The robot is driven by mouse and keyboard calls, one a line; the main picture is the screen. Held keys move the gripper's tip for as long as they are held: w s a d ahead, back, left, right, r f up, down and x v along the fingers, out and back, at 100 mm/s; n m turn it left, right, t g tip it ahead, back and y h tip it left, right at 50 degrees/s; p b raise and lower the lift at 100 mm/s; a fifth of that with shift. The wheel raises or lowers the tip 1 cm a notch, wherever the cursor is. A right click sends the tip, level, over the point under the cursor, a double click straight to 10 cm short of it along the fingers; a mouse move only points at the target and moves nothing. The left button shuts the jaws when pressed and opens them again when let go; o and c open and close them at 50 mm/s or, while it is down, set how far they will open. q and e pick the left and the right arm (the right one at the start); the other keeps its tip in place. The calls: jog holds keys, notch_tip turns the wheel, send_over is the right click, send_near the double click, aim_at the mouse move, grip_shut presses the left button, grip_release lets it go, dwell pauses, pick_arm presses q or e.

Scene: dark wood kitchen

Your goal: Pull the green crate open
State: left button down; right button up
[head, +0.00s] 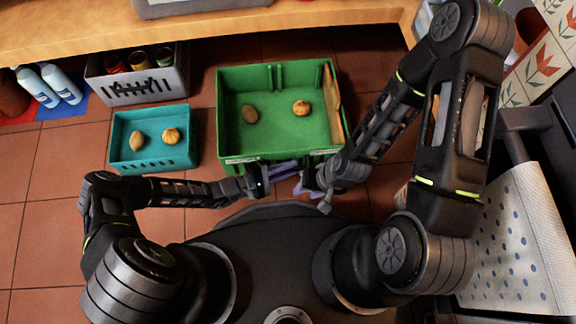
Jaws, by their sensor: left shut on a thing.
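The green crate (233,92) stands on the tiled floor in the middle of the head view, just past my base. A brown potato-like item (250,115) and a round tan onion-like item (301,108) lie inside it. My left gripper (284,168) is at the crate's near wall, shut on its front edge; the exact contact is partly hidden by the fingers. My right gripper (305,186) is just below and to the right, close to the crate's near right corner. Its fingers are small and overlapped, so its opening is unclear.
A teal crate (118,153) with two similar items stands to the left. A grey crate (178,82) with bottles is behind it. White-blue bottles (62,84) stand at far left. A wooden counter (225,24) overhangs the back. A brown board (333,100) lies along the green crate's right side.

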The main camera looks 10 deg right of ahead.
pick_arm(q)
jog(key=shift+a, duration=0.1)
jog(key=c, duration=1.4)
grip_release()
jog(key=p+v, duration=0.2)
jog(key=v, duration=0.5)
jog(key=shift+s+a, duration=0.15)
jog(key=shift+a, duration=0.15)
jog(key=shift+r, duration=0.1)
